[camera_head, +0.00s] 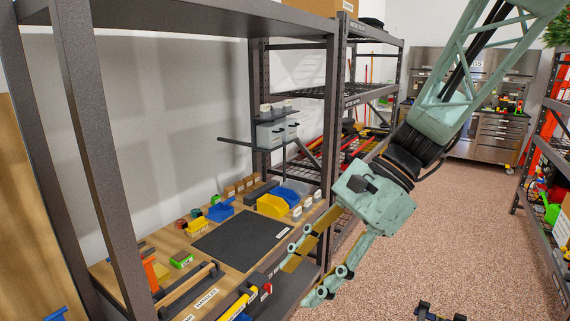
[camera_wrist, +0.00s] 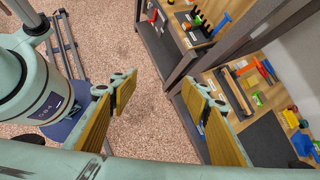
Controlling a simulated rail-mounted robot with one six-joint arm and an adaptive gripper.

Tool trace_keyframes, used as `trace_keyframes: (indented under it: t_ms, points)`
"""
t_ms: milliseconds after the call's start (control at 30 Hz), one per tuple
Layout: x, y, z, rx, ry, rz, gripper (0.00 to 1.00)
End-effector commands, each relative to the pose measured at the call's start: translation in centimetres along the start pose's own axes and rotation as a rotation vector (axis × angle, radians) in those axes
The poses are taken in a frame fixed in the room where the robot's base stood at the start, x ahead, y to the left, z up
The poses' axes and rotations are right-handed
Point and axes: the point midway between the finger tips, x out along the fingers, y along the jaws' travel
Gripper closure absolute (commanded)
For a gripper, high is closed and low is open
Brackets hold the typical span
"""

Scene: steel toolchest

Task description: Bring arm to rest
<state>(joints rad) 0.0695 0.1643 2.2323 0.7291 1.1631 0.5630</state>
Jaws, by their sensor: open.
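My gripper (camera_head: 303,263) is open and empty in the head view. It hangs in front of the workbench's right front edge, with its fingers pointing down and to the left. In the wrist view my gripper (camera_wrist: 160,92) shows two spread fingers with yellow pads and nothing between them. Bare speckled floor shows between and beyond the fingers. My arm comes down from the upper right of the head view, bent at the wrist. The right finger overlaps the bench edge in the wrist view; I cannot tell how close it is.
The workbench (camera_head: 128,272) holds a dark mat (camera_head: 240,238), a yellow bin (camera_head: 271,205), a blue bin (camera_head: 221,212) and a tool tote (camera_head: 190,285). Dark shelf posts stand close on the left. A steel toolchest (camera_head: 497,140) stands at the back. The floor (camera_head: 450,240) on the right is mostly clear.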

Motion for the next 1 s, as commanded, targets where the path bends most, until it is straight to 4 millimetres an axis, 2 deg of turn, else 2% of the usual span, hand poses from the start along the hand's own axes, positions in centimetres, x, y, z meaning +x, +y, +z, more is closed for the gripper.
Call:
trace_keyframes:
  t_ms: [467,1000]
  points:
    - [-2.5,5.8,1.4,-0.248,0.17,0.038,0.57]
    - [-5.4,11.8,1.9,-0.52,0.366,0.097,0.57]
